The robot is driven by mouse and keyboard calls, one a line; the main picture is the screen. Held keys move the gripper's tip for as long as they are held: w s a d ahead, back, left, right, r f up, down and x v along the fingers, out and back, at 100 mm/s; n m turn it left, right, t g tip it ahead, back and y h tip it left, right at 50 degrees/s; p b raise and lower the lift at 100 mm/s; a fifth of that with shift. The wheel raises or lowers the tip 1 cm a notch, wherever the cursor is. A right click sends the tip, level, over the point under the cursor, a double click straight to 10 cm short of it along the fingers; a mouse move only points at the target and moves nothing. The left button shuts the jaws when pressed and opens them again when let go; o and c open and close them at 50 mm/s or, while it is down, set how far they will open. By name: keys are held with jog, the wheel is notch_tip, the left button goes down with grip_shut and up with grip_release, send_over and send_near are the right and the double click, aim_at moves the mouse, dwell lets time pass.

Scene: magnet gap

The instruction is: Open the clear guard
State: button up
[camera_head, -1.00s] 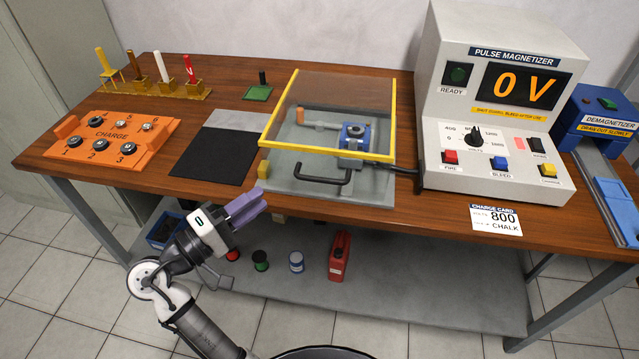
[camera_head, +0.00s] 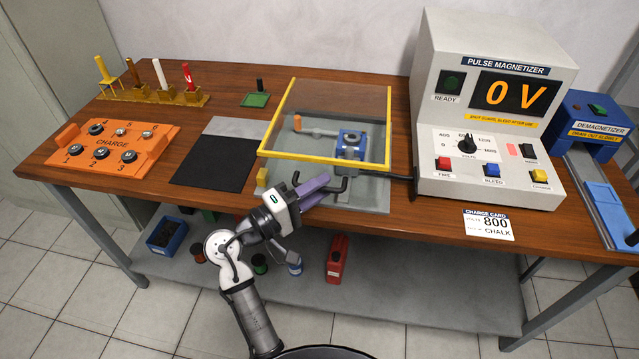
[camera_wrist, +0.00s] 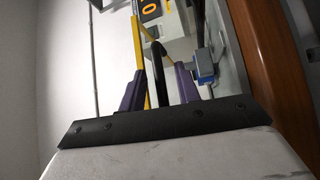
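The clear guard (camera_head: 330,100) is a see-through pane with a yellow frame, down over the grey fixture (camera_head: 372,198). Its black handle (camera_head: 341,188) sticks out at the front. My gripper (camera_head: 316,188) is at the left part of the handle, and its purple fingers hide some of it. In the wrist view the fingers of my gripper (camera_wrist: 158,84) stand apart. The black handle (camera_wrist: 157,72) runs between them with space on both sides. Through the pane a blue block (camera_head: 351,144) and an orange-tipped lever (camera_head: 298,123) show.
The pulse magnetizer (camera_head: 430,150) reads 0 V and stands right of the guard. A charge card (camera_head: 488,224) lies before it. A black mat (camera_head: 210,160) and an orange charge tray (camera_head: 112,160) are at left. The demagnetizer (camera_head: 592,125) is at far right.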

jog(key=shift+w+d, duration=0.2)
jog(key=shift+d, duration=0.05)
grip_shut()
jog(key=shift+r, duration=0.15)
